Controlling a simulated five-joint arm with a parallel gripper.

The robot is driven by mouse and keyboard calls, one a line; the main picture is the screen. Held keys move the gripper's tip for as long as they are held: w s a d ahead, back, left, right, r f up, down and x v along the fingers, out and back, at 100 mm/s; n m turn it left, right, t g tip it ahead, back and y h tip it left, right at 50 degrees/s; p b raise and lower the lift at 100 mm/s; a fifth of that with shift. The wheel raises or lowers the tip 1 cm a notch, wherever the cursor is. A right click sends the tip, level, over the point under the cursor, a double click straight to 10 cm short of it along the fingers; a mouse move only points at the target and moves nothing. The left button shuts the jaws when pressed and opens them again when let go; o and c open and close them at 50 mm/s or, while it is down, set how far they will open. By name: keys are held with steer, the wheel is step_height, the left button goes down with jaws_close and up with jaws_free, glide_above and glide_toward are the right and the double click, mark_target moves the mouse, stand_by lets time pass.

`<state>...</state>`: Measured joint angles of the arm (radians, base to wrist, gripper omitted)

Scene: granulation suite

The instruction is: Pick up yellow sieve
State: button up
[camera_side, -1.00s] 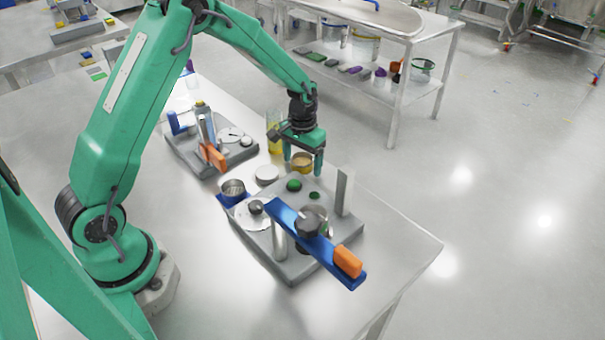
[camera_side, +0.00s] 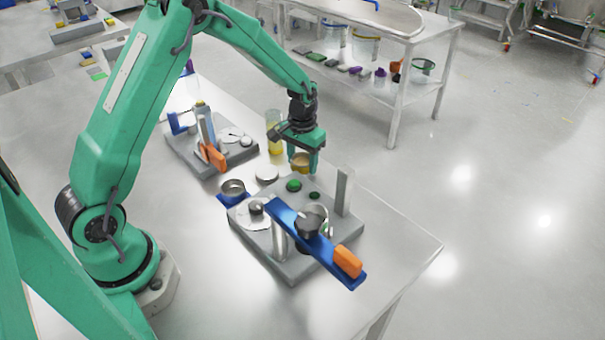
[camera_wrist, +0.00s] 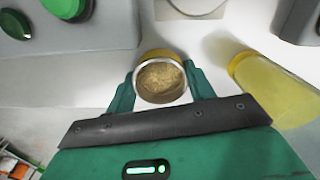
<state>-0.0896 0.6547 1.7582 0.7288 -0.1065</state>
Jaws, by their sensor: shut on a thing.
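In the side view the sieve (camera_side: 301,160) shows just under my gripper (camera_side: 304,157), partly hidden by the fingers. It is close to the table top; I cannot tell whether it touches it.
A grey press (camera_side: 335,262) with a blue lever and orange handle stands close in front. A yellow-filled beaker (camera_side: 273,131) is beside the gripper. The table's right front is clear.

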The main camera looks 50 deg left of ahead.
steer(key=shift+r, duration=0.1)
steer(key=shift+r, duration=0.55)
steer(key=r, duration=0.3)
steer(key=shift+s+d+r, duration=0.1)
steer(key=shift+d, duration=0.2)
steer(key=s+d+r, duration=0.5)
steer(key=d+r, duration=0.1)
steer(key=d, duration=0.4)
steer(key=shift+r, duration=0.25)
steer(key=shift+w, duration=0.1)
